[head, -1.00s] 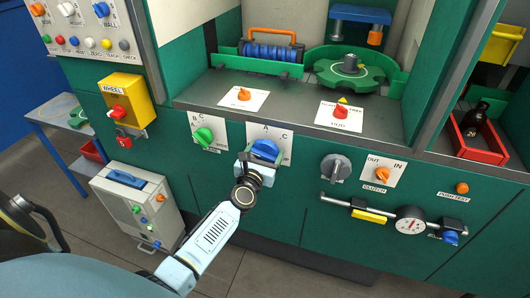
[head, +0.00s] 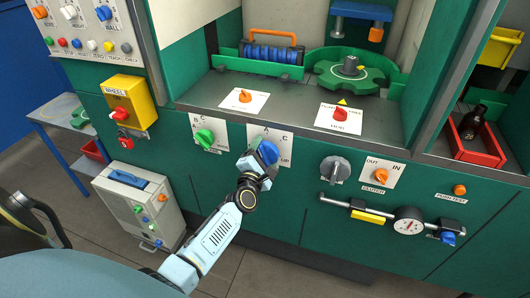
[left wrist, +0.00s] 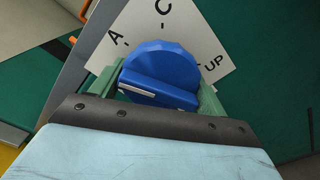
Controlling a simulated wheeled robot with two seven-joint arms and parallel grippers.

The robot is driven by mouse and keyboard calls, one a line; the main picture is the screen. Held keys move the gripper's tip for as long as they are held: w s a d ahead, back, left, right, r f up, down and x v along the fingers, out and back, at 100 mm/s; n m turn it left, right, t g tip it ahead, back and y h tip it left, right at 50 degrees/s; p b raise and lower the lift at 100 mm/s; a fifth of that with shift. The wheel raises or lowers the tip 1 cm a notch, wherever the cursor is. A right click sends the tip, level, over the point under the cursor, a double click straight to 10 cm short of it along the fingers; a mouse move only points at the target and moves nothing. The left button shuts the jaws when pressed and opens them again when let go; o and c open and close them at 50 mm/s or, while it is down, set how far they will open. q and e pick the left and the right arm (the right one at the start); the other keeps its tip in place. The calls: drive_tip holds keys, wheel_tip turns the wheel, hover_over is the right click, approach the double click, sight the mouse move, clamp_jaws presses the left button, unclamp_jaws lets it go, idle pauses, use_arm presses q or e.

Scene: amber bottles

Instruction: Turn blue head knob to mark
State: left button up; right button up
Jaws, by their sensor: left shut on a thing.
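The blue knob (head: 268,152) sits on a white plate (head: 284,138) on the green cabinet front. In the left wrist view the knob (left wrist: 160,70) has a raised bar with a white line at its left end. The plate (left wrist: 187,38) shows the letters A, C and UP with short ticks; the white line lies below the A, not beside the C or UP. My left gripper (head: 257,164) is shut on the knob, with a green finger (left wrist: 156,92) at each side of it. My right gripper is not in view.
A green knob (head: 204,138) is close on the left and a grey knob (head: 335,169) on the right. A gauge (head: 408,221) on a bar and an orange clutch knob (head: 381,175) are further right. A grey box (head: 139,207) stands at lower left.

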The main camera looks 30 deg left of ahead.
use_arm(q)
drive_tip(key=m+p, duration=0.1)
drive_tip(key=m, duration=0.2)
drive_tip(key=shift+m, duration=0.4)
drive_tip(key=m+p, duration=0.1)
drive_tip(key=m, duration=0.2)
drive_tip(key=shift+m, duration=0.3)
drive_tip(key=m+p, duration=0.1)
drive_tip(key=m, duration=0.2)
drive_tip(key=shift+r+m, duration=0.1)
drive_tip(key=shift+m, duration=0.2)
drive_tip(key=m+p, duration=0.1)
drive_tip(key=m, duration=0.3)
drive_tip(key=shift+m, duration=0.3)
drive_tip(key=m+p, duration=0.1)
drive_tip(key=m, duration=0.2)
drive_tip(key=shift+m, duration=0.3)
drive_tip(key=m, duration=0.3)
drive_tip(key=shift+m, duration=0.3)
drive_tip(key=m, duration=0.3)
drive_tip(key=shift+d, duration=0.1)
drive_tip(key=shift+m, duration=1.7)
